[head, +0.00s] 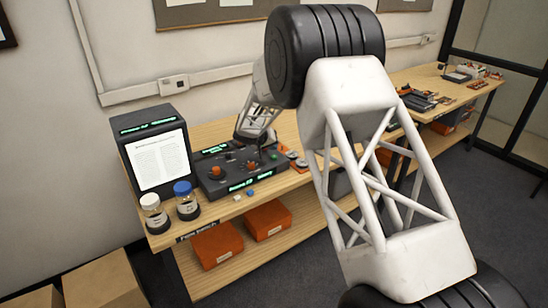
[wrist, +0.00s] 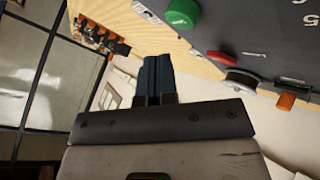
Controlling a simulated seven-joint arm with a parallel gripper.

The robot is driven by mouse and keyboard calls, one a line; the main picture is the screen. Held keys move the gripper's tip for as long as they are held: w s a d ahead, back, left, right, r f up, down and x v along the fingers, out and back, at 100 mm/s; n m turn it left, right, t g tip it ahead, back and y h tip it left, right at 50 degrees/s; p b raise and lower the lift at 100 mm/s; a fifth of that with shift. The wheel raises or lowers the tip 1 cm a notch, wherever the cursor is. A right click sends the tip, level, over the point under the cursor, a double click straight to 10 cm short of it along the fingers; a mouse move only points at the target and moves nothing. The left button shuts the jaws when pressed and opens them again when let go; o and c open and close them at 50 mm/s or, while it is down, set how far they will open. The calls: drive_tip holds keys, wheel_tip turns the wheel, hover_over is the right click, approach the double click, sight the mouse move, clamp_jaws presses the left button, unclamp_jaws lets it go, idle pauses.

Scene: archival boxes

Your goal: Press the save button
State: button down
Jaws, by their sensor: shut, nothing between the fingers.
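A dark control console (head: 228,184) with orange knobs (head: 216,171) and lit green labels stands on the wooden bench. The labels are too small to read surely, so I cannot tell which control is the save button. In the wrist view the console's face (wrist: 280,35) shows a green round button (wrist: 182,13), a red part (wrist: 220,58) at the edge and a black knob (wrist: 245,80). My gripper (wrist: 154,60) is shut and empty, its two dark blue fingers together. It appears apart from the buttons in the wrist view. In the head view my arm reaches over the console and its fingertips are hard to make out.
A screen (head: 158,158) showing a page stands left of the console. Two jars, one white-lidded (head: 152,214) and one blue-lidded (head: 187,200), stand in front of it. Orange boxes (head: 217,245) lie on the lower shelf. A second bench (head: 480,88) with items stands at the right.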

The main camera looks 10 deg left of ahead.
sight(273, 156)
drive_tip(key=shift+f, duration=0.6)
drive_tip(key=shift+f, duration=0.9)
idle(2.9)
drive_tip(key=shift+r, duration=0.85)
drive_tip(key=shift+r, duration=0.15)
drive_tip(key=shift+r, duration=2.35)
